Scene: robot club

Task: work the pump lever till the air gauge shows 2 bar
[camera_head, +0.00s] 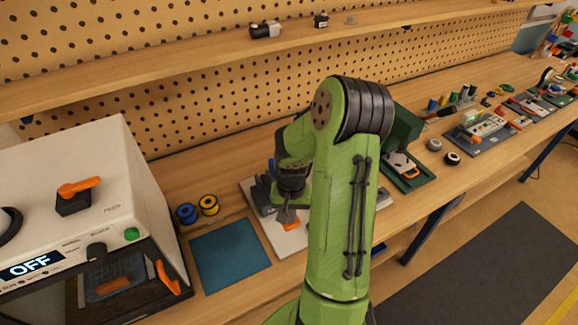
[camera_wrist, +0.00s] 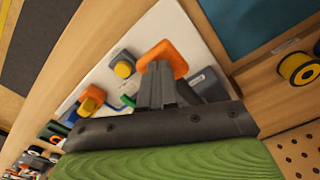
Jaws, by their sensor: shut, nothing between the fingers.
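A white board (camera_head: 287,239) lies on the bench behind my arm; it also shows in the wrist view (camera_wrist: 205,48). An orange piece, apparently the pump lever's handle (camera_wrist: 172,56), is on this board, and part of it shows in the head view (camera_head: 291,224). My gripper (camera_head: 286,215) is shut and empty, pointing down over the board. In the wrist view its fingertips (camera_wrist: 160,66) overlap the orange handle; I cannot tell if they touch it. A grey block with a yellow button (camera_wrist: 123,66) and an orange part (camera_wrist: 90,101) are beside it. I cannot make out the air gauge.
A blue mat (camera_head: 229,254) lies left of the board, with blue and yellow spools (camera_head: 208,205) behind it. A white machine reading OFF (camera_head: 75,205) stands at the left. A green stand (camera_head: 410,175) and other kits are at the right. A shelf (camera_head: 200,60) runs above.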

